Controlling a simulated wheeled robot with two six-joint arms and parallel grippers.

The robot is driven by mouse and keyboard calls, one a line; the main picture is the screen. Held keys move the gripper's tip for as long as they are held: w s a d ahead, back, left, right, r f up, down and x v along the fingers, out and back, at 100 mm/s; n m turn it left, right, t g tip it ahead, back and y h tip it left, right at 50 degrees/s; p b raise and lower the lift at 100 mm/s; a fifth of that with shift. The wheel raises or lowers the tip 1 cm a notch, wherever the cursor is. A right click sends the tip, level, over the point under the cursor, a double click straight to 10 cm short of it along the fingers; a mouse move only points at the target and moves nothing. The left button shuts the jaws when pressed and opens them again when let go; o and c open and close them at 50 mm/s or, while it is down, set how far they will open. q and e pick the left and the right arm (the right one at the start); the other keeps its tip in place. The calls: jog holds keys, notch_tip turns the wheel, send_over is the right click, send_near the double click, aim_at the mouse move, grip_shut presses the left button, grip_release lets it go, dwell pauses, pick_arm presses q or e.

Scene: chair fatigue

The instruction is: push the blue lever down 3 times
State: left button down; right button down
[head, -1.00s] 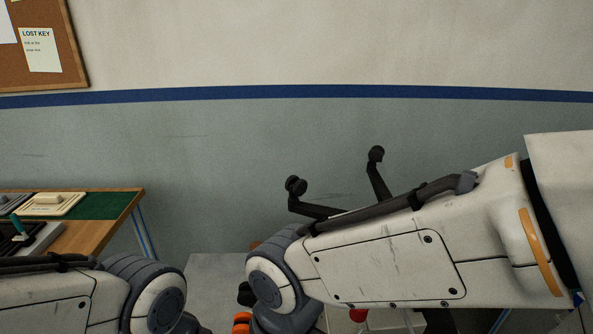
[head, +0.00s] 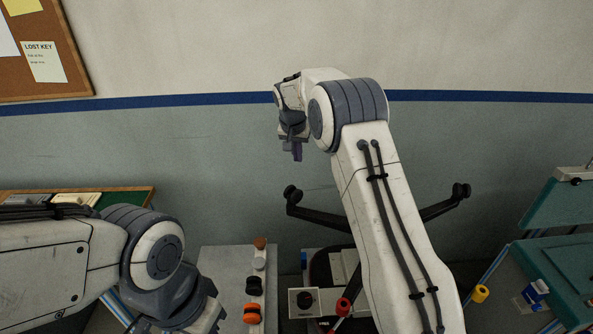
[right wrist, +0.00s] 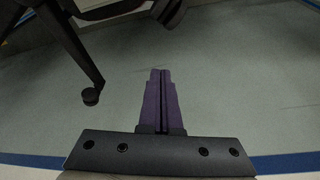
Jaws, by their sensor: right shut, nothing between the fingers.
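I cannot make out a blue lever for certain in either view. In the head view, a pale device (head: 292,309) with a black knob stands at the bottom middle, with a red-topped lever (head: 343,306) beside it. My right gripper (head: 297,153) is raised high in front of the wall, above and well apart from these. Its purple fingers are shut and empty, and they also show in the right wrist view (right wrist: 163,100). My left arm reaches in from the lower left, and its gripper is out of the picture.
Black chair legs (head: 318,213) on casters stick up behind my right arm. A grey surface (head: 222,270) holds several knobs.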

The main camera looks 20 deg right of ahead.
jog(key=shift+w+d, duration=0.1)
notch_tip(320, 180, down, 9)
jog(key=p, duration=0.7)
jog(key=shift+s+a+f+p, duration=0.2)
jog(key=shift+s+a+p, duration=0.05)
jog(key=shift+s+p, duration=0.15)
jog(key=shift+w, duration=0.1)
